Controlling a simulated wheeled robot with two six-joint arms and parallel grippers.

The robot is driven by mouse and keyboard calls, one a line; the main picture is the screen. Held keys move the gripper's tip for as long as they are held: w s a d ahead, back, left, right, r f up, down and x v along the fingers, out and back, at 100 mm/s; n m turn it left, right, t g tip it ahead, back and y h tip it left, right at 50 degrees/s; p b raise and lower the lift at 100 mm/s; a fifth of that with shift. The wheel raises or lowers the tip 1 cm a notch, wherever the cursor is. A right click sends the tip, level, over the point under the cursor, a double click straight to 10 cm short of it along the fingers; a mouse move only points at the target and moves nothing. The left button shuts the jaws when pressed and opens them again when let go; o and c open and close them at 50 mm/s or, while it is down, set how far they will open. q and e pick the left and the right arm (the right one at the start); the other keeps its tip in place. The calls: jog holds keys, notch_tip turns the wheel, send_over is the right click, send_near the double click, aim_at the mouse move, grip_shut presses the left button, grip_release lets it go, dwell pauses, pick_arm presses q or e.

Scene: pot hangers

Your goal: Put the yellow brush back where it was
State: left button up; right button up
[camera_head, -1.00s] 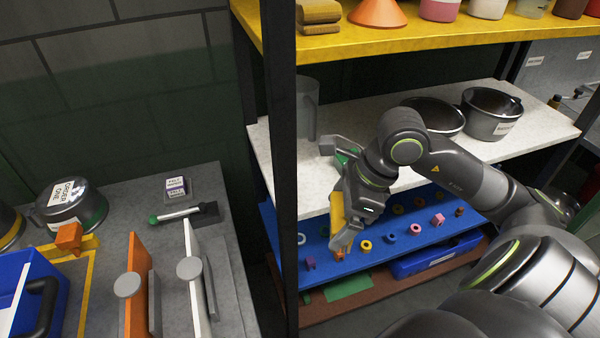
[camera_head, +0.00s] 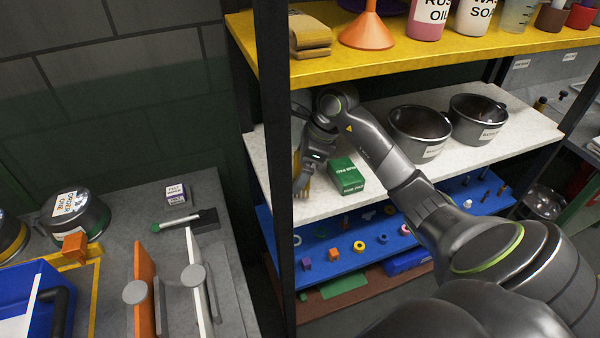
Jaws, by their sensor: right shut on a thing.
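My right gripper (camera_head: 304,180) is over the left end of the white middle shelf (camera_head: 462,160), close to the dark upright post. It points downward and is shut on a yellow piece, which I take to be the yellow brush (camera_head: 306,171). The rest of the brush is hidden by the gripper and the post. My left gripper is not in view.
A green box (camera_head: 346,177) stands just right of the gripper. Two dark pots (camera_head: 420,132) (camera_head: 477,118) stand farther right. The yellow shelf (camera_head: 400,62) is above, the blue pegged shelf (camera_head: 345,262) below. The dark post (camera_head: 273,130) is close on the left.

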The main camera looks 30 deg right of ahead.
jog(key=shift+f+p, duration=0.45)
jog(key=shift+f, duration=0.05)
notch_tip(320, 180, down, 2)
jog(key=shift+f+p, duration=0.1)
jog(key=shift+p, duration=0.45)
jog(key=shift+f, duration=0.15)
jog(key=shift+f+b, duration=0.15)
jog(key=shift+b, duration=0.15)
jog(key=o, duration=0.9)
jog(key=shift+o, duration=0.2)
